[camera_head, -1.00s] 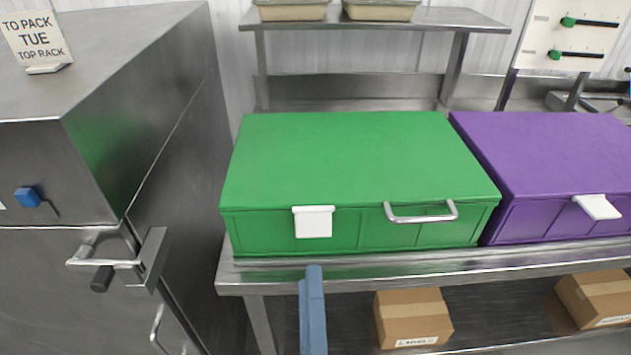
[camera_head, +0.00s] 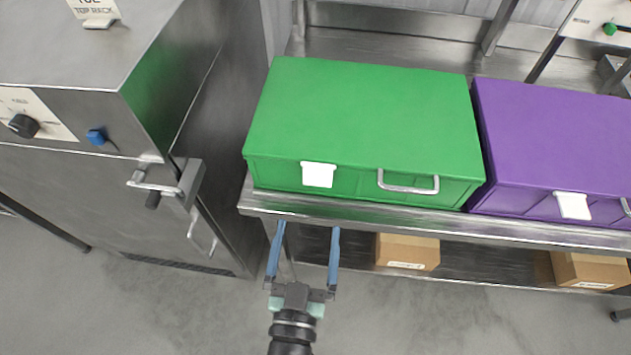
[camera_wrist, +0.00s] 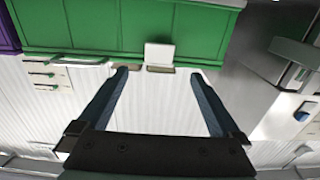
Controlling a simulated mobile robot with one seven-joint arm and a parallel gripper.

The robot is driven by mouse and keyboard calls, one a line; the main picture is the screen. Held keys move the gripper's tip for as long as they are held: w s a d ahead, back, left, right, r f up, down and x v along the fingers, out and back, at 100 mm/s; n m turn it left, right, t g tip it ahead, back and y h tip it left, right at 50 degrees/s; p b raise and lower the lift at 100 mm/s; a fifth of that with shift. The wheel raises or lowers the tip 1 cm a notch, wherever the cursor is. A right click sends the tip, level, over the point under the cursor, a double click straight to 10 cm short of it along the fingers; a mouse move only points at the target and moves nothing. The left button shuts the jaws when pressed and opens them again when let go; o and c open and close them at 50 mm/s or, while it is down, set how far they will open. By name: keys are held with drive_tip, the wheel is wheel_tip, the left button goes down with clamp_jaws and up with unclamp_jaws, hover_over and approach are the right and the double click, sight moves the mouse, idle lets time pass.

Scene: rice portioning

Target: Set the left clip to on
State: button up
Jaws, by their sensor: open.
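The left clip (camera_head: 319,175) is a white flap at the upper front edge of the green box (camera_head: 365,115), left of its metal handle. It also shows in the wrist view (camera_wrist: 158,54), centred between my fingers, against the green wall. A similar white clip (camera_head: 573,206) is on the front of the purple box (camera_head: 560,135). My gripper (camera_head: 308,228) is open and empty, with blue fingers pointing toward the shelf edge. It lies in front of and below the left clip in the head view, apart from it. In the wrist view my gripper (camera_wrist: 158,75) has its tips wide apart.
The boxes stand on a metal table (camera_head: 440,218). Cardboard boxes (camera_head: 408,251) sit on its lower shelf. A steel cabinet (camera_head: 80,190) with a protruding handle and a blue switch (camera_head: 96,137) stands at the left. The floor before the table is clear.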

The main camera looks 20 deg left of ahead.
sight(317, 180)
drive_tip(key=p+x, duration=0.1)
drive_tip(key=x, duration=0.8)
drive_tip(key=shift+w+p, duration=0.3)
drive_tip(key=shift+c, duration=0.2)
drive_tip(key=c, duration=1.3)
drive_tip(key=f+b, duration=0.1)
drive_tip(key=b, duration=0.3)
drive_tip(key=shift+w+t, duration=0.15)
drive_tip(key=shift+t, duration=0.25)
drive_tip(key=shift+c, duration=0.2)
drive_tip(key=t+b, duration=0.1)
drive_tip(key=b, duration=0.3)
drive_tip(key=shift+w+a+f+y+b, duration=0.1)
drive_tip(key=shift+w+f+y+b, duration=0.1)
drive_tip(key=shift+y+b, duration=0.15)
drive_tip(key=shift+t+b, duration=0.4)
drive_tip(key=shift+b, duration=0.1)
drive_tip(key=shift+r+b, duration=0.15)
drive_tip(key=shift+b, duration=0.2)
drive_tip(key=shift+r, duration=0.15)
